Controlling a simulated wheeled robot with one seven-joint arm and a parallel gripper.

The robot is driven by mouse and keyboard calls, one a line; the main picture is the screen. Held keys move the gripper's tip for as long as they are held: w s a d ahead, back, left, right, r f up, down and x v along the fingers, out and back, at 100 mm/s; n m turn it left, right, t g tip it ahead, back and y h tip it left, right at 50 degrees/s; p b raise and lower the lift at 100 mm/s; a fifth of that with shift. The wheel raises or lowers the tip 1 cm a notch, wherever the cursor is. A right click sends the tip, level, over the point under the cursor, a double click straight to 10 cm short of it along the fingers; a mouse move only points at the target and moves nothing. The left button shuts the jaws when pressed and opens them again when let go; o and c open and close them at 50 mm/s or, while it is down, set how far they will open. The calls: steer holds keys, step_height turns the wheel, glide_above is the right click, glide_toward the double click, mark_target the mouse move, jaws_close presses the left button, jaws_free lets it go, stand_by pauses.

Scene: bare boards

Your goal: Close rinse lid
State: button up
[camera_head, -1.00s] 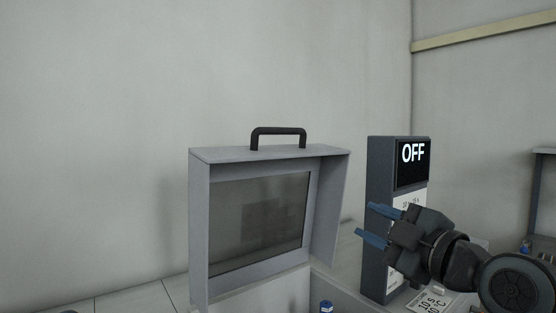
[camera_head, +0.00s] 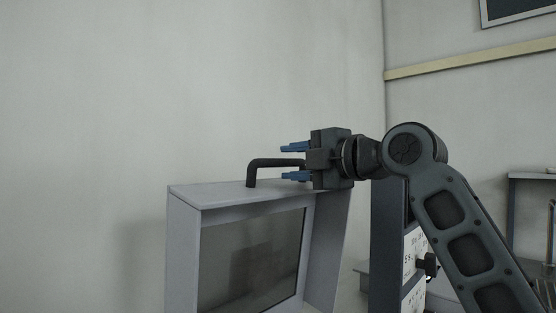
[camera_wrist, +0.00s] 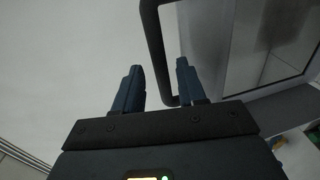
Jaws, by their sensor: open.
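The rinse lid (camera_head: 183,245) is a grey hood with a dark glass window (camera_head: 250,262); it stands raised, its lower part out of frame. A black bar handle (camera_head: 262,163) is on its top edge. My gripper (camera_head: 284,163) is open at the right part of the handle, one blue finger above the bar and one below it in the head view. In the wrist view the handle (camera_wrist: 154,40) runs between the two fingers of my gripper (camera_wrist: 160,68) and bends behind the right one. Whether either finger touches the bar I cannot tell.
A dark grey control post (camera_head: 388,240) with white labels stands right of the lid, partly behind my arm. A shelf (camera_head: 535,177) is at the far right. The wall behind the lid is bare, and the space left of it is clear.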

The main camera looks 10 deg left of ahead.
mark_target(284, 163)
steer(key=shift+p+x, duration=0.35)
steer(key=shift+x, duration=1.5)
steer(key=shift+c, duration=0.3)
jaws_close()
